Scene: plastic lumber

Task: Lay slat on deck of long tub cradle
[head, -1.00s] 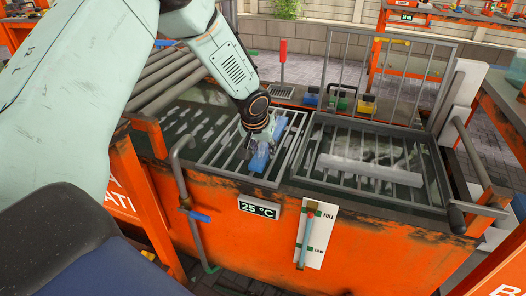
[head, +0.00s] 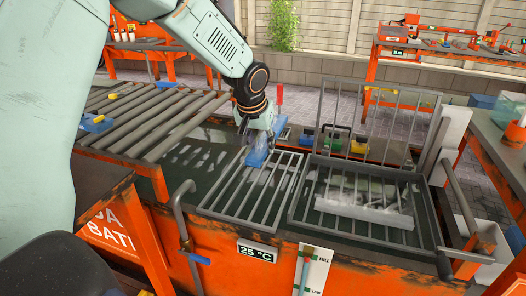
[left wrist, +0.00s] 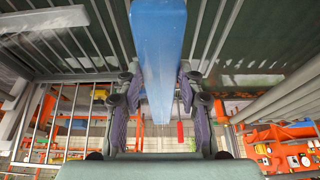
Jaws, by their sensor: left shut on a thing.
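My left gripper (head: 258,140) is shut on a blue slat (head: 256,156) near the back end of the left barred grate (head: 228,196) of the tub. The slat also shows in the left wrist view (left wrist: 158,45), running lengthwise between the two purple finger pads. From the head view I cannot tell whether its lower end touches the grate. The right barred cradle (head: 300,222) has its barred lid (head: 367,110) standing open, and a pale grey slat (head: 362,212) lies across its bars. I cannot tell which grate is the long cradle. My right gripper is not in view.
The orange tub (head: 225,255) holds dark water and carries a 25 °C display (head: 257,252). A roller table (head: 150,118) stands at its left. Small coloured blocks (head: 358,146) sit behind the tub. A grey bent pipe (head: 180,210) rises at the front left.

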